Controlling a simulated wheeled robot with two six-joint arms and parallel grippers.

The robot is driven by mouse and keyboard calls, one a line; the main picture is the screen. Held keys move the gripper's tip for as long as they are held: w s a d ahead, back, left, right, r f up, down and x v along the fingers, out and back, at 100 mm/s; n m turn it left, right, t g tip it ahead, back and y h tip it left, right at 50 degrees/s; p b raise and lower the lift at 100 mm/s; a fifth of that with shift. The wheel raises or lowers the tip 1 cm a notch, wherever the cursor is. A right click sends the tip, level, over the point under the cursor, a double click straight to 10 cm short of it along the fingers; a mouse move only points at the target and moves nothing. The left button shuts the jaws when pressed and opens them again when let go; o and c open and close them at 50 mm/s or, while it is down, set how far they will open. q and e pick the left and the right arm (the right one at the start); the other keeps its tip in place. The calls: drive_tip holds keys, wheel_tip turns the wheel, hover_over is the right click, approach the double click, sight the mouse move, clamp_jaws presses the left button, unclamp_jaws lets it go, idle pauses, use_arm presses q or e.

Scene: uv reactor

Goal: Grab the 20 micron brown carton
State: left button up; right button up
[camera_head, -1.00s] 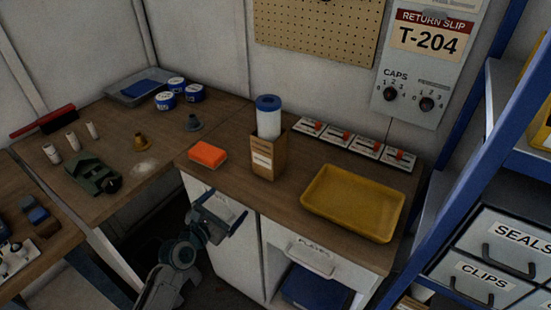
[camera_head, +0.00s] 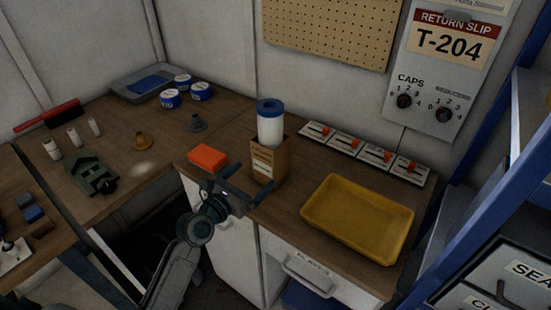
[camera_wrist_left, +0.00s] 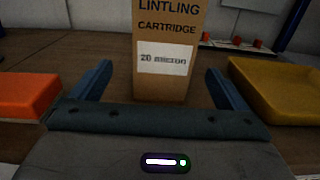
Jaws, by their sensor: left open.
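The brown carton (camera_head: 268,162) stands upright on the wooden counter, with a white, blue-capped cartridge (camera_head: 270,122) sticking out of its top. In the left wrist view the carton (camera_wrist_left: 166,30) is straight ahead, and its white label reads "20 micron". My left gripper (camera_head: 242,188) is open and empty, just in front of the carton at the counter's front edge. Its two fingers (camera_wrist_left: 160,88) point toward the carton, one to each side of its lower part in the picture. I cannot tell whether the fingertips reach past its front face. My right gripper is not in view.
An orange block (camera_head: 207,156) lies left of the carton. A yellow tray (camera_head: 358,255) lies to the right. Several white plates with red parts (camera_head: 345,143) line the wall behind. Blue-and-white tubs (camera_head: 170,99) stand at the back left. A blue shelf frame (camera_head: 500,150) rises at right.

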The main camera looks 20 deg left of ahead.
sight(262, 168)
use_arm(q)
drive_tip(key=shift+x, duration=1.15)
drive_tip(key=shift+w+d+r, duration=0.1)
drive_tip(key=shift+w+d, duration=0.2)
drive_tip(key=shift+w, duration=0.35)
drive_tip(key=x, duration=0.4)
drive_tip(key=shift+w+d+p, duration=0.15)
drive_tip(key=shift+d+p, duration=0.05)
drive_tip(key=shift+p, duration=0.15)
drive_tip(key=shift+w+d+f, duration=0.1)
drive_tip(key=shift+w+f, duration=0.15)
drive_tip(key=shift+w, duration=0.1)
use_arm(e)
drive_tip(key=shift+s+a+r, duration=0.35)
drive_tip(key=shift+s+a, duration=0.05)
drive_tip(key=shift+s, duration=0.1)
use_arm(q)
drive_tip(key=shift+s, duration=0.1)
drive_tip(key=shift+c, duration=0.3)
drive_tip(key=shift+r, duration=0.1)
drive_tip(key=c, duration=1)
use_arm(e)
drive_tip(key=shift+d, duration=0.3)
